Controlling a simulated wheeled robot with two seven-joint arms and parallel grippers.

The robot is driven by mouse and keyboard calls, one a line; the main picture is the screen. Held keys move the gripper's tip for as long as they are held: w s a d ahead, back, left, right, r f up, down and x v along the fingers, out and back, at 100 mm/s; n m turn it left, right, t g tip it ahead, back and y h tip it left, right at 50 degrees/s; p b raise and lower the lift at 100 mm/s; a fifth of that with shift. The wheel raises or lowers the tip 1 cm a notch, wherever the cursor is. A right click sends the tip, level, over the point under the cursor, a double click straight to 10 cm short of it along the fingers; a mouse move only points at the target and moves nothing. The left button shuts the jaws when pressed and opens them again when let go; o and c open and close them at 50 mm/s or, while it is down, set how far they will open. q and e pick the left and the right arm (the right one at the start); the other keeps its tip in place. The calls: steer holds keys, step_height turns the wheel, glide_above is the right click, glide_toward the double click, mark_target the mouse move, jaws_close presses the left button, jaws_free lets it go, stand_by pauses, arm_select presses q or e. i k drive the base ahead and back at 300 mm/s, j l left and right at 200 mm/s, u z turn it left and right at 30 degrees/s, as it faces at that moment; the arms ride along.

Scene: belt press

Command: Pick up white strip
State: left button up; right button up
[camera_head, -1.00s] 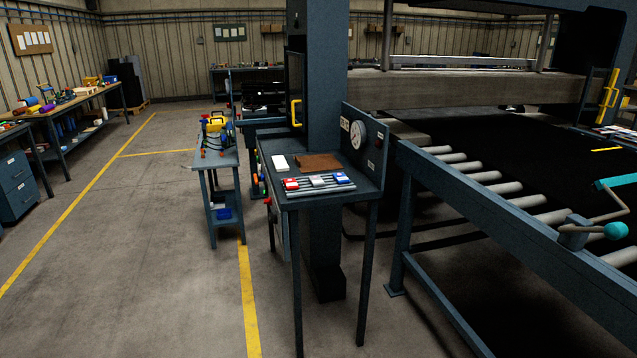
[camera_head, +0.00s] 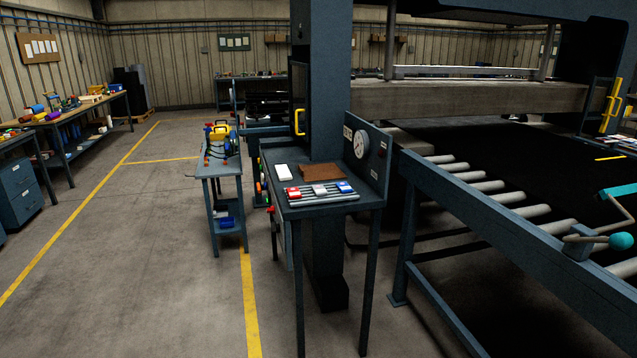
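A small white strip-like block (camera_head: 284,172) lies flat on the left of the top of a dark blue-grey stand (camera_head: 366,190). Beside it, to the right, is a flat brown piece (camera_head: 322,171). In front of both, a row of red, white and blue pieces (camera_head: 318,190) sits on thin grey bars. I cannot tell for sure which white thing is the task's strip. Neither of my grippers is in view.
The stand has a back panel with a round gauge (camera_head: 361,145). A roller conveyor (camera_head: 490,226) stands to the right. A small side table (camera_head: 219,168) with tools is behind on the left. A long workbench (camera_head: 75,115) runs along the left. The floor at left front is clear.

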mark_target(283, 173)
steer(key=i+j+z, duration=0.15)
steer(key=i+j, duration=0.25)
steer(key=i, duration=0.15)
steer(key=i+j+z, duration=0.2)
steer(key=i+j, duration=0.25)
steer(key=i, duration=0.1)
